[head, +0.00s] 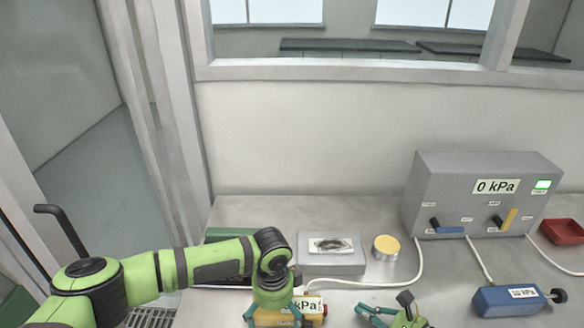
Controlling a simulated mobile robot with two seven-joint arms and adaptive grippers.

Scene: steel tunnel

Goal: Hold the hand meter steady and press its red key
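The yellow hand meter (275,319) lies at the bottom edge of the head view, with a white display ending in "kPa" and a red key (325,310) at its right end. My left gripper (273,313) comes down over the meter's left part. Its teal fingers stand apart with yellow casing between them; whether they clamp it is unclear. They cover part of the display. My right gripper (368,315) is to the right of the meter, apart from the red key, its teal fingers towards the left. The frame's lower edge cuts it off, and its opening is unclear.
A grey box (450,200) reading "0 kPa" stands at the back right, with blue and yellow levers. White hoses run from it across the bench. A blue device (505,301), a red tray (562,231), a yellow-topped tin (386,248) and a grey block (318,262) also stand there.

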